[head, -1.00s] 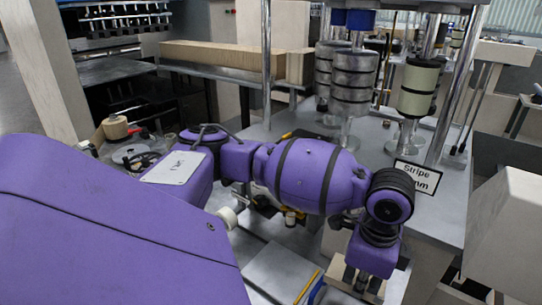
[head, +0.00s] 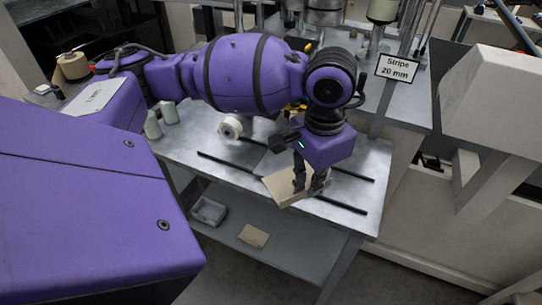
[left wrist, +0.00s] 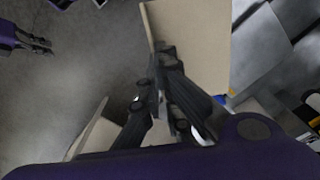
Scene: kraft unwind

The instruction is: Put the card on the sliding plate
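The tan card (head: 284,187) is in my left gripper (head: 309,190), over the front part of the table. The card looks tilted. In the left wrist view the card (left wrist: 197,40) rises beyond the dark fingers (left wrist: 165,95), which are shut on it; the fingers hide part of it. The sliding plate (head: 267,164) appears as a grey slab across the two black rails, beside and below the card. The card and my gripper hide much of it; I cannot tell whether they touch. My right gripper (left wrist: 33,43) seems to show small at the upper left of the left wrist view.
Black rails (head: 222,161) run along the grey table (head: 190,150). A white roller (head: 230,127) is behind them. A "Stripe 20 mm" sign (head: 397,68) stands at the back right. A lower shelf (head: 285,248) holds a small tray (head: 208,211) and another tan piece (head: 253,236).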

